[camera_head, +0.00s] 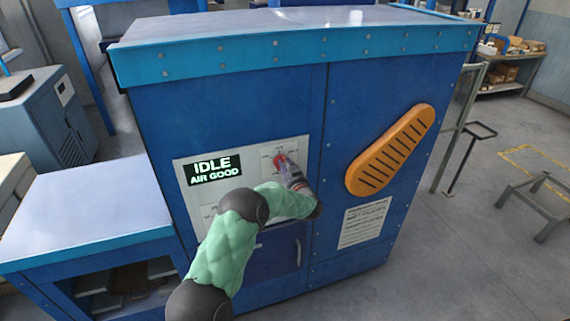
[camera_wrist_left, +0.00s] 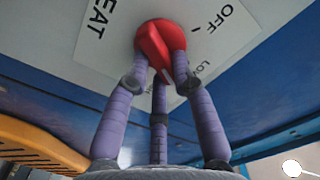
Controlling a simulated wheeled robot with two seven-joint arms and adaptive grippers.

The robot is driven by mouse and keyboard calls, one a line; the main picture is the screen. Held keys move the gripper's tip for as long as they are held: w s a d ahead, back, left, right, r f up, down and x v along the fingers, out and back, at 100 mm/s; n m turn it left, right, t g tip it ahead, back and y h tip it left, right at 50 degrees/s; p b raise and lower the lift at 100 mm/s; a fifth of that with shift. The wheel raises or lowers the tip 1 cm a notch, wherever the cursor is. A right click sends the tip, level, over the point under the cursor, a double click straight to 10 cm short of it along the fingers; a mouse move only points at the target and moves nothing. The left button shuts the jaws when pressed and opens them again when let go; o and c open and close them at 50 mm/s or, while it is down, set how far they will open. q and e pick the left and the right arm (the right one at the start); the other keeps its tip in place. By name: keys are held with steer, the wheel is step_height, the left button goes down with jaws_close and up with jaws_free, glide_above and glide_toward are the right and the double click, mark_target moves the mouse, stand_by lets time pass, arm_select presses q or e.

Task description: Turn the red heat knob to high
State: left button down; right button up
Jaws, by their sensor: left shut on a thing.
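The red heat knob (camera_head: 279,158) sits on the white control panel (camera_head: 205,221) of the blue dryer. It also shows in the left wrist view (camera_wrist_left: 152,40), with "OFF" and a partly hidden "LO…" label to its right and part of "HEAT" to its left. My left gripper (camera_head: 286,167) reaches the panel from the front. In the left wrist view its purple fingers (camera_wrist_left: 159,68) are closed around the knob's raised red grip. A small white mark shows on the knob between the fingers. The high label is not readable. My right gripper is not in view.
A lit display (camera_head: 212,170) on the panel reads "IDLE AIR GOOD". An orange slotted handle-like piece (camera_head: 390,150) stands out from the cabinet to the right. A blue side table (camera_head: 95,215) adjoins the dryer at the left.

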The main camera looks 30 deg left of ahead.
arm_select(q)
steer(key=shift+d+f+m+p, duration=0.15)
steer(key=shift+m+p, duration=0.35)
steer(key=shift+m, duration=1.1)
steer(key=shift+a+f+m+p, duration=0.15)
steer(key=shift+m+p, duration=0.35)
steer(key=shift+m, duration=1.1)
steer(key=shift+d, duration=0.1)
steer(key=c, duration=1)
jaws_free()
steer(key=shift+w, duration=0.1)
steer(key=shift+c, duration=0.2)
steer(key=v, duration=1.2)
